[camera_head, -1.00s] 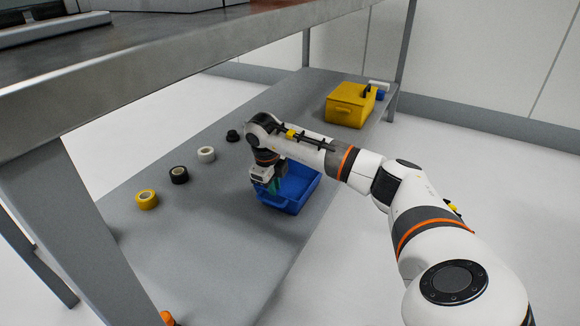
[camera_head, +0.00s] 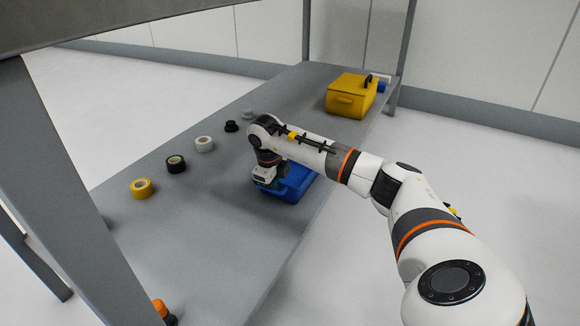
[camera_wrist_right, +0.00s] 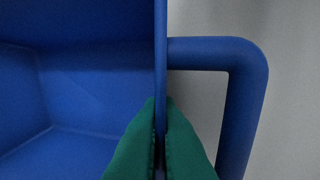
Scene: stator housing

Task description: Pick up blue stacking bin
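The blue stacking bin (camera_head: 296,186) sits on the grey lower shelf, partly hidden behind my right arm and wrist. My right gripper (camera_head: 270,184) is at its left, near side in the head view. In the right wrist view, the green fingertips (camera_wrist_right: 160,135) of my right gripper straddle the bin's thin wall (camera_wrist_right: 161,60), one on the inside and one on the outside, and press close against it. The blue interior (camera_wrist_right: 80,100) lies to the left and a blue handle loop (camera_wrist_right: 245,100) to the right. My left gripper is out of view.
A yellow bin (camera_head: 351,96) stands at the far end of the shelf (camera_head: 215,235). Several tape rolls, including a yellow one (camera_head: 141,188) and a white one (camera_head: 204,144), lie along the left side. Table legs and the upper tabletop (camera_head: 110,15) border the space.

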